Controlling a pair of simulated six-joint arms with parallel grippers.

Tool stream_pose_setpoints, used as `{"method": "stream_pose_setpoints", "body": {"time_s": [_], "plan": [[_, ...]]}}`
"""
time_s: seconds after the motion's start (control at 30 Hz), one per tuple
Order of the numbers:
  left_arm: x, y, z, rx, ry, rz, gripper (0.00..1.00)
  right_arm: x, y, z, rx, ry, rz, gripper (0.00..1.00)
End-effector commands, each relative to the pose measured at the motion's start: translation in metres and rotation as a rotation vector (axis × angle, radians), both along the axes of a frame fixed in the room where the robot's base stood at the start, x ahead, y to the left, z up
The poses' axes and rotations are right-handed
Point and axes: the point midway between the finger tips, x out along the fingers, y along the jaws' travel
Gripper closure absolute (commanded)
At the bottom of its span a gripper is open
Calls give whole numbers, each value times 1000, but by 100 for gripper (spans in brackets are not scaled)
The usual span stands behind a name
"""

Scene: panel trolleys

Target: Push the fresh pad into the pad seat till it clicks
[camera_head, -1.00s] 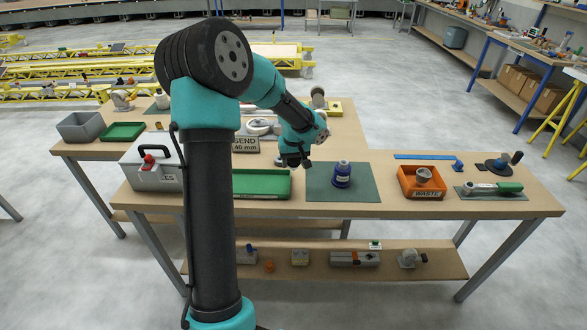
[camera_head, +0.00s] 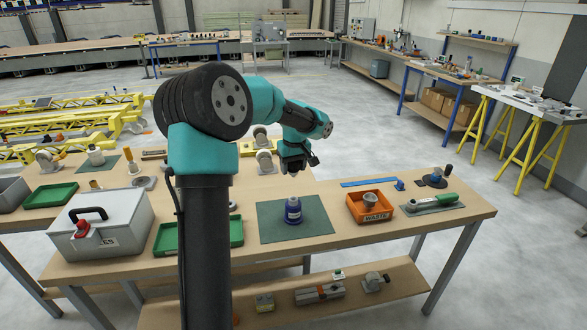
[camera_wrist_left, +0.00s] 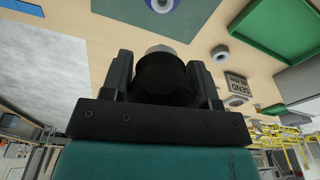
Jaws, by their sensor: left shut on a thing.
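My left gripper (camera_head: 294,167) hangs pointing down over the main bench, above and behind the blue bottle in the head view. In the left wrist view its two fingers (camera_wrist_left: 163,85) are shut on a dark round thing (camera_wrist_left: 165,72) with a pale grey end (camera_wrist_left: 160,48). I cannot tell whether this is the fresh pad; the head view does not show it clearly. I cannot make out the pad seat in either view. My right gripper is not in view.
A grey case (camera_head: 97,228) and green tray (camera_head: 236,232) lie left. Bare bench surrounds the mat.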

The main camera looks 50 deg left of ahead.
Motion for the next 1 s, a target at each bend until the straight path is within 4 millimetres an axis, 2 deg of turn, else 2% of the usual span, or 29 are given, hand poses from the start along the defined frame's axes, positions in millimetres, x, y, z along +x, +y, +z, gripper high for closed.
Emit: {"method": "stream_pose_setpoints", "body": {"time_s": [0.37,1.0], "plan": [[0,0,-12,-1,1,5,69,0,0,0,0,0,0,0],[0,-1,-61,-1,2,5,69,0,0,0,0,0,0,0]]}}
